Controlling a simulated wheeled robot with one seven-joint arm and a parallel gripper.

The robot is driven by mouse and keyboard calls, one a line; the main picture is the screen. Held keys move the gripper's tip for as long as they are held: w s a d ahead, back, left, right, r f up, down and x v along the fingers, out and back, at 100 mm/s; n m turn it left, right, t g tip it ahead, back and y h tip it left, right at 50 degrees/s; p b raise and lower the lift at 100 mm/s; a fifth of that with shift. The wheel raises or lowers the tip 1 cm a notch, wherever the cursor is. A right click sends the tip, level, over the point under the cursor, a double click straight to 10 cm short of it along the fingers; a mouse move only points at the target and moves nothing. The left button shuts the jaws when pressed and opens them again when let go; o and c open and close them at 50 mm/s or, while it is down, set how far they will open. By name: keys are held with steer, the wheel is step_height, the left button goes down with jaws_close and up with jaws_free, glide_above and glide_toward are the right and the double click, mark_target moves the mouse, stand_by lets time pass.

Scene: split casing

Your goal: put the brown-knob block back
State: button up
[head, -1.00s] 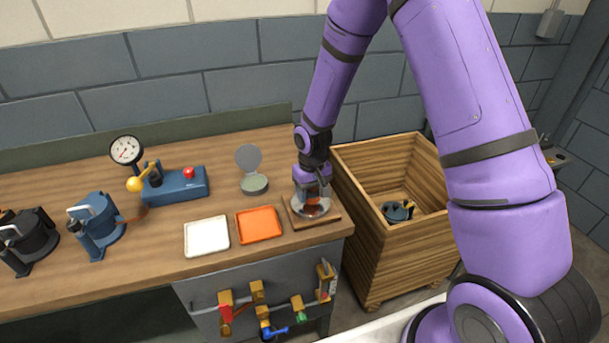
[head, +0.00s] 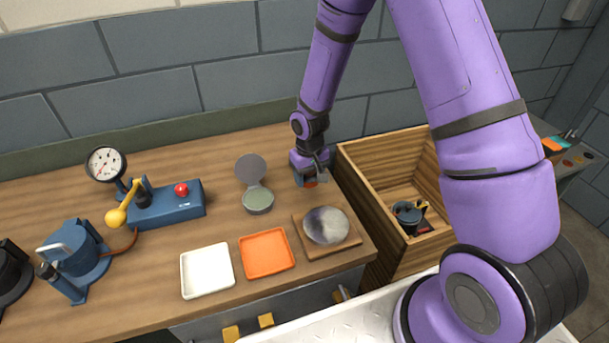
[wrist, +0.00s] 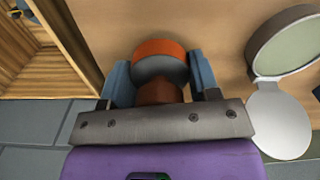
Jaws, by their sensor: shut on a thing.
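My gripper (head: 310,182) is shut on the brown-knob block, behind the wooden board at the right end of the bench. In the wrist view the block (wrist: 160,52) has an orange side and a grey face, with a brown knob (wrist: 160,93) between the blue fingers of my gripper (wrist: 160,80). In the head view only a small orange part of the block (head: 311,184) shows below the gripper. I cannot tell whether it touches the bench. The round grey disc (head: 326,225) on the wooden board (head: 345,246) is bare.
A round tin (head: 258,203) with its lid raised stands left of my gripper. An orange tray (head: 267,254) and a white tray (head: 207,272) lie in front. A wooden crate (head: 360,190) stands close on the right, with a dark blue object (head: 407,215) inside.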

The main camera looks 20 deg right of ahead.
mark_target(309, 190)
steer(key=shift+f, duration=1.65)
steer(key=shift+f, duration=0.15)
steer(key=o, duration=1.2)
step_height(309, 190, up, 12)
steer(key=shift+r, duration=0.2)
